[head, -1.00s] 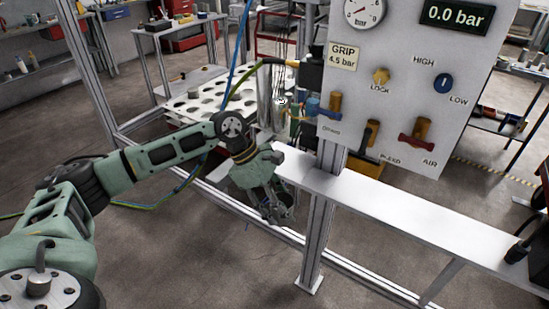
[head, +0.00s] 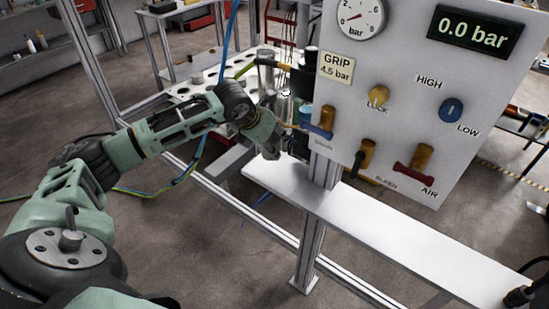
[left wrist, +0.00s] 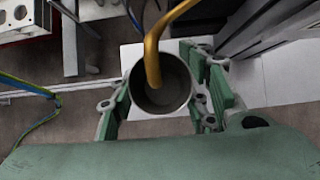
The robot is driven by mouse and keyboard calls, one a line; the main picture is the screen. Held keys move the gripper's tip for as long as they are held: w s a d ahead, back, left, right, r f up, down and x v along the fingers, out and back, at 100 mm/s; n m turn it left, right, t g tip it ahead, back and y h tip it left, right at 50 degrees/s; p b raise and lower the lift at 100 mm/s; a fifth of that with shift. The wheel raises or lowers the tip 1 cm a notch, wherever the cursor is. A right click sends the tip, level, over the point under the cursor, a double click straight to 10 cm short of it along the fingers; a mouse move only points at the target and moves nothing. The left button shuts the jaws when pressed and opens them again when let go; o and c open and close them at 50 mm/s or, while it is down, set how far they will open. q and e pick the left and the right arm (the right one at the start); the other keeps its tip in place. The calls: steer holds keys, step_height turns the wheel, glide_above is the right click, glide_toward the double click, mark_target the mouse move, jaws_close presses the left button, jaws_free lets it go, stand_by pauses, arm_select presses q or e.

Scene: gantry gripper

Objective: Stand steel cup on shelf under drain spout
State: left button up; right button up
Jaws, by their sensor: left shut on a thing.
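A steel cup (left wrist: 162,99) shows in the left wrist view, upright, with its open mouth towards the camera. My left gripper (left wrist: 163,108) is shut on it, one green finger on each side. The brass drain spout (left wrist: 152,50) comes from the top and bends down, its end over or inside the cup's mouth. The white shelf (left wrist: 132,58) lies below the cup; whether they touch cannot be told. In the head view my left gripper (head: 270,148) is beside the shelf's left end (head: 262,172), and the cup is mostly hidden.
The control panel (head: 400,105) with valves and gauge stands close to the right of my left gripper. A frame post (head: 315,235) rises through the shelf. Hoses (head: 185,178) hang behind my left arm. The shelf's right stretch (head: 410,240) is clear.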

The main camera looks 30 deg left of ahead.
arm_select(q)
step_height(320, 180, down, 3)
steer(key=shift+s+f+p, duration=0.1)
steer(key=shift+s+p, duration=0.05)
steer(key=shift+p, duration=0.2)
step_height(320, 180, down, 2)
steer(key=shift+f+p, duration=0.2)
steer(key=shift+p, duration=0.15)
steer(key=shift+f, duration=0.6)
steer(key=o, duration=1.2)
steer(key=b+v, duration=0.3)
steer(key=v, duration=0.9)
arm_select(e)
steer(key=s+f, duration=0.1)
steer(key=s, duration=0.1)
steer(key=shift+s+a+f, duration=0.1)
steer(key=shift+s+f, duration=0.2)
steer(key=shift+f, duration=0.1)
